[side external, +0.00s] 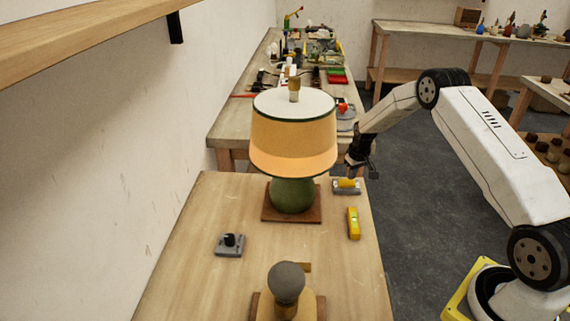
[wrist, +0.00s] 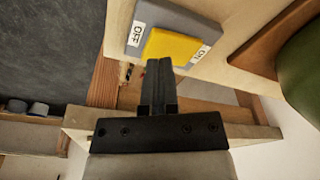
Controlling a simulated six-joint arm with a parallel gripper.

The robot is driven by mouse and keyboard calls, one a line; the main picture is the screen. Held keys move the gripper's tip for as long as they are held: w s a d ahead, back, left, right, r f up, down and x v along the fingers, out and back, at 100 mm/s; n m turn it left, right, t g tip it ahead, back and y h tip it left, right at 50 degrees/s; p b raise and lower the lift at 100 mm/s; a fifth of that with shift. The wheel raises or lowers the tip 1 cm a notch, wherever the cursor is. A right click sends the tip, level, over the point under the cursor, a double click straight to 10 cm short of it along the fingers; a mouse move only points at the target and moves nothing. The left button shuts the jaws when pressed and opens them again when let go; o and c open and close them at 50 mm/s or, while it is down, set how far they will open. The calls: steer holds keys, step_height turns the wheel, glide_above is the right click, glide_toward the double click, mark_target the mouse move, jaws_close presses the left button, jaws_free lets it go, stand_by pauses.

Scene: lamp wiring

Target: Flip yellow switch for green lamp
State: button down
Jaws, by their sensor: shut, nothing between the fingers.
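The yellow switch (side external: 347,184) is a yellow rocker on a grey base at the right edge of the table. In the wrist view its rocker (wrist: 172,46) lies between an OFF label (wrist: 135,34) on the left and an ON label (wrist: 203,53) on the right. My gripper (side external: 358,172) is shut and empty beside the switch. In the wrist view its fingertips (wrist: 158,66) overlap the rocker's near edge; I cannot tell whether they touch. The green lamp (side external: 292,194) stands left of the switch under an orange shade (side external: 293,140). The shade's lower band looks brighter; whether it is lit is unclear.
A yellow spirit level (side external: 354,223) lies just in front of the switch. A grey box with a black knob (side external: 230,244) sits at the left. A second lamp with a grey bulb (side external: 286,282) stands at the front. A cluttered bench (side external: 230,125) stands behind.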

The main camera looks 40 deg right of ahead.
mark_target(351, 182)
steer(key=shift+f, duration=0.75)
stand_by(0.7)
steer(key=shift+r, duration=3.5)
steer(key=s+a+r+n, duration=0.1)
steer(key=s+a+r, duration=0.4)
steer(key=s+a, duration=0.7)
steer(key=s+a+r+n, duration=0.2)
steer(key=s+a+r, duration=0.4)
steer(key=s+a, duration=0.5)
steer(key=a, duration=0.3)
steer(key=shift+s+a+t, duration=0.35)
steer(key=shift+s+t, duration=0.05)
